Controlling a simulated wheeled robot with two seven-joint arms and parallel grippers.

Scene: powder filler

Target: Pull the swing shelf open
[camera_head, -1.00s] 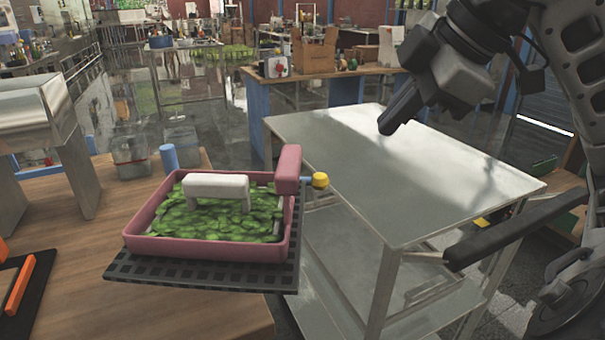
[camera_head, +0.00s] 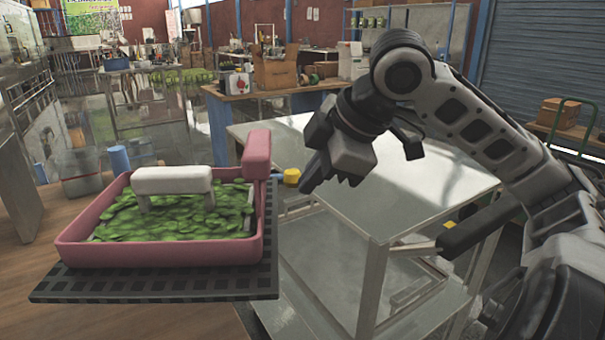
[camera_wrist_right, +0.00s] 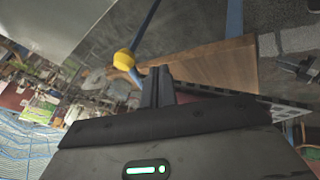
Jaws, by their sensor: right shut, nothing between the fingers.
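The black perforated shelf (camera_head: 150,288) carries a pink tray (camera_head: 160,252) full of green leaf-like pieces (camera_head: 175,222), with a white handle-shaped piece (camera_head: 172,180) over them. A pink upright block (camera_head: 257,156) stands at the tray's right corner. A yellow knob (camera_head: 291,176) on a short blue rod sticks out to its right. My right gripper (camera_head: 310,186) is shut and empty, its tips pointing down-left, just right of the knob. In the right wrist view the knob (camera_wrist_right: 124,59) is left of the shut fingers (camera_wrist_right: 158,84); I cannot tell whether they touch. My left gripper is not in view.
A metal cart (camera_head: 400,205) with a lower shelf stands right of the tray, under my right arm. A wooden table (camera_head: 90,213) is at the left, with a blue cylinder (camera_head: 119,159) on it. A blue-legged table (camera_head: 255,98) with boxes stands behind.

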